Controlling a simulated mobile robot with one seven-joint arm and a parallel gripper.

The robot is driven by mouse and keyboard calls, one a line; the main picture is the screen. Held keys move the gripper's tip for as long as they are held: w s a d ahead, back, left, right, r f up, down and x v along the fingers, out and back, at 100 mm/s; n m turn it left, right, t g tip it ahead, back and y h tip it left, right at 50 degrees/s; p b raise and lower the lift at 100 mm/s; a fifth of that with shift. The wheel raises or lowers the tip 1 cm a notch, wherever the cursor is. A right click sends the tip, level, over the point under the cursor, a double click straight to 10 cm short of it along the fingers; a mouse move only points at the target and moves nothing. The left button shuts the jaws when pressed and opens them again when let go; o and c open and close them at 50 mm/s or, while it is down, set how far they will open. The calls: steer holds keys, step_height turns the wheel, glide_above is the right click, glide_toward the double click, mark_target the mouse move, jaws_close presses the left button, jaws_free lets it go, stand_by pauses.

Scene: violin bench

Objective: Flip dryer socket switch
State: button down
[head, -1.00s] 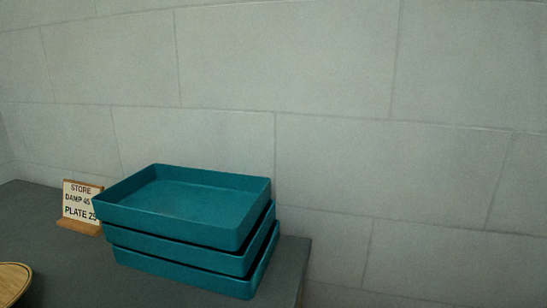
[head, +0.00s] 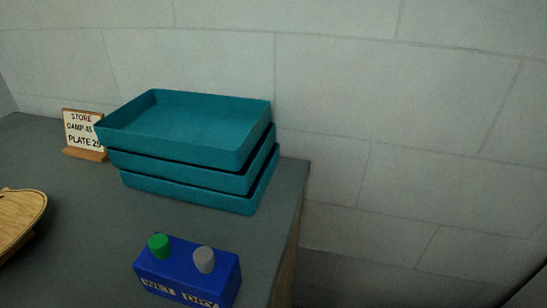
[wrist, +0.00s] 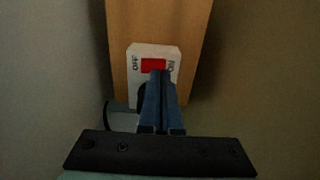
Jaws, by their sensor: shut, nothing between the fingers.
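In the wrist view, a white socket plate (wrist: 136,91) is mounted on a wooden post (wrist: 190,25). A red rocker switch (wrist: 153,65) sits at its top, between the printed words OFF on the left and ON on the right. My gripper (wrist: 160,74) is shut and empty. Its fingertips overlap the lower right part of the red switch in the picture; I cannot tell whether they touch it. The fingers hide much of the lower plate. A dark round shape and a black cord (wrist: 106,114) show at the plate's lower left. The socket is not in the head view.
In the head view, stacked teal trays (head: 190,120) stand on a grey bench (head: 85,215) beside a small sign (head: 82,131). A blue box (head: 188,270) with green and grey knobs, labelled WET and DRY, sits near the bench's right edge. A wooden piece (head: 20,215) lies at left.

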step_height(320, 180, up, 5)
steer(key=p, duration=0.5)
